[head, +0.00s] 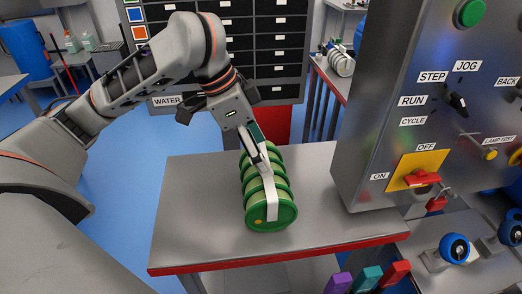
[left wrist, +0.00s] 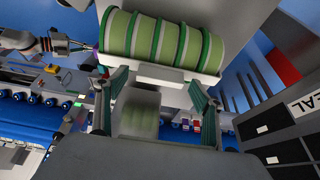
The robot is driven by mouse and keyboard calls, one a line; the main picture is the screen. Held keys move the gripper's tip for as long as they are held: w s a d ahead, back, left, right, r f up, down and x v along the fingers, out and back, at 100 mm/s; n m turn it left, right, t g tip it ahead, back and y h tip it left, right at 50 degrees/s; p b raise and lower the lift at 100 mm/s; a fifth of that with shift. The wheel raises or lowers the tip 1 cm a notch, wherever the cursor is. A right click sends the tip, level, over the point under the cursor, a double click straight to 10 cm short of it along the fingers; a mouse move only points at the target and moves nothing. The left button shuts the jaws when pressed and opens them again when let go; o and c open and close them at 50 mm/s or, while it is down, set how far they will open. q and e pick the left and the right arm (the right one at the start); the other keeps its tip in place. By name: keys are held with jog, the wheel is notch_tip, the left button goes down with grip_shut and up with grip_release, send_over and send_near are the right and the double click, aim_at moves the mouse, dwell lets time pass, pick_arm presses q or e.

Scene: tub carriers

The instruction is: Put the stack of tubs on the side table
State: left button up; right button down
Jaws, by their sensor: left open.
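The stack of tubs (head: 268,213) is a row of green-rimmed, pale tubs lying on its side, with a white strap-like carrier along it. It rests on a grey metal table with a red edge (head: 190,225), in the middle of the head view. In the left wrist view the stack (left wrist: 165,40) spans the top, with a white bar at its lower side. My left gripper (head: 254,146) is open at the far end of the stack; its fingers (left wrist: 160,84) stand apart either side of the bar. What looks like my right gripper (left wrist: 62,42) is small and unclear at upper left.
A metal control cabinet (head: 375,130) stands close on the right. A dark drawer cabinet (head: 270,50) is behind. A second red-edged table at back right holds similar tubs (head: 341,63). Purple, teal and red blocks (head: 367,279) are at the front. The table's left part is bare.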

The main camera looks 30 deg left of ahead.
pick_arm(q)
jog(key=p+v, duration=0.3)
jog(key=v, duration=0.8)
jog(key=shift+r+p, duration=0.2)
jog(key=shift+p, duration=0.1)
